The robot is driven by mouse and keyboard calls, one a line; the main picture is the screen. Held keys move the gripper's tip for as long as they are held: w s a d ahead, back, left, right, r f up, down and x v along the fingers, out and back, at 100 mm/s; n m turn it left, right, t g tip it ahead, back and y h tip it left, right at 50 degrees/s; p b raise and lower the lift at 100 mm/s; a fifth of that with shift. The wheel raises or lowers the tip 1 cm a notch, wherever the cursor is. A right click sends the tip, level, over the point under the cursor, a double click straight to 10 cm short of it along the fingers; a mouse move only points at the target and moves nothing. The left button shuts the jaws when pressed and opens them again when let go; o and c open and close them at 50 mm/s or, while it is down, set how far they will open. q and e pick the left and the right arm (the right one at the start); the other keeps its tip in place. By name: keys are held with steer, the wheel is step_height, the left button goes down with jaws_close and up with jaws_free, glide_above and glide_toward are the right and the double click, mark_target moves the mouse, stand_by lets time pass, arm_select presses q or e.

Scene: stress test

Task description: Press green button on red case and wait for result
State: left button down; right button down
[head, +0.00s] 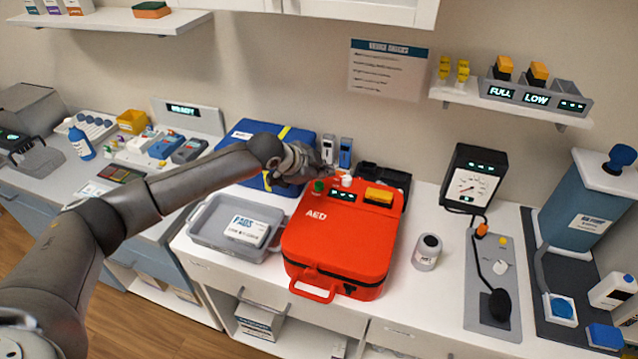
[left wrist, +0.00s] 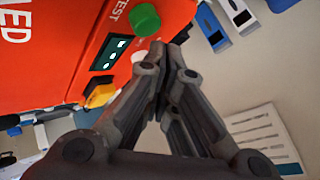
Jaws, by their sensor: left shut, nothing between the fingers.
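The red AED case (head: 335,243) lies on the white counter with its handle toward me. Its green button (head: 319,186) is at the far left of its top; in the left wrist view the green button (left wrist: 145,18) sits beside the word TEST. A small display (head: 343,195) with lit marks is next to it. My left gripper (head: 328,172) is shut and empty at the far edge of the case, just beyond the green button. In the left wrist view its fingertips (left wrist: 168,48) appear apart from the green button and partly cover a white knob (left wrist: 140,56). My right gripper is not in view.
A grey tray (head: 205,240) with a pads box is left of the case, and a blue case (head: 244,133) is behind my arm. A white jar (head: 427,252) and a gauge device (head: 472,180) stand to the right. Shelves (head: 510,105) hang above.

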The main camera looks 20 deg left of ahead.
mark_target(322, 186)
arm_select(q)
steer(key=shift+f, duration=0.1)
stand_by(0.6)
steer(key=shift+f, duration=0.35)
steer(key=shift+f, duration=0.5)
stand_by(0.8)
steer(key=shift+r+p, duration=0.85)
steer(key=shift+r, duration=0.05)
step_height(322, 186, up, 5)
steer(key=p, duration=0.5)
steer(key=shift+r, duration=0.1)
